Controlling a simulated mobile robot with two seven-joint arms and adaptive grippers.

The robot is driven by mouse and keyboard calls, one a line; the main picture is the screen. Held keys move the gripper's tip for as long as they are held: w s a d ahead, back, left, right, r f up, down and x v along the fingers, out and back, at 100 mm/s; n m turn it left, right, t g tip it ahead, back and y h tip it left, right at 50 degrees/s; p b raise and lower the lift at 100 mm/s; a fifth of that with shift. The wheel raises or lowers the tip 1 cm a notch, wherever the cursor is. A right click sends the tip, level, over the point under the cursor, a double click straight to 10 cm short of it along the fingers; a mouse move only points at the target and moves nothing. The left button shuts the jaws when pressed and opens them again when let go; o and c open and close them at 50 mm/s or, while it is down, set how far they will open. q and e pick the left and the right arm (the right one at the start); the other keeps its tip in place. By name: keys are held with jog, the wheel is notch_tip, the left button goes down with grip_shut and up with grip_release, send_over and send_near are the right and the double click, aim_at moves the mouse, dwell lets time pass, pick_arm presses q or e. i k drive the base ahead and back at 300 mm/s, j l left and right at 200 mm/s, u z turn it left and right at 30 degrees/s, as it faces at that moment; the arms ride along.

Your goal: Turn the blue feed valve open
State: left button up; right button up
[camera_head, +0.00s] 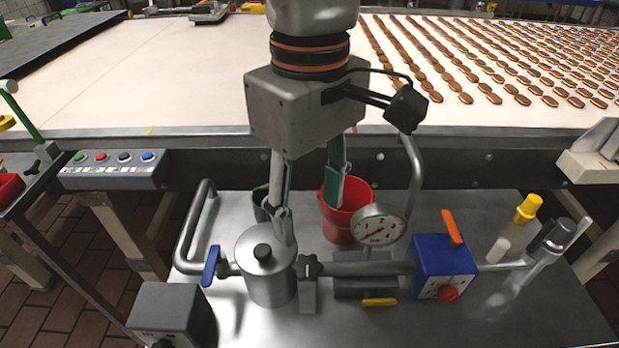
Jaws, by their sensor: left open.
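The blue feed valve (211,266) is a blue lever handle on the steel pipe at the left of the steel pot. The lever stands steeply, across the pipe. My left gripper (308,216) comes down from the top middle with its two fingers spread and nothing visible between them. One finger is in front of the back of the pot and the other is over the red bucket. The gripper is to the right of the blue lever and apart from it. My right gripper is not in view.
The lidded steel pot (266,270) stands on the steel bench. A red bucket (350,205), a pressure gauge (379,226) and a blue box (443,272) with an orange lever are to the right. A grey box (172,315) is at front left. A conveyor with biscuits (500,60) lies behind.

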aim_at(214, 254)
jog(key=k, duration=1)
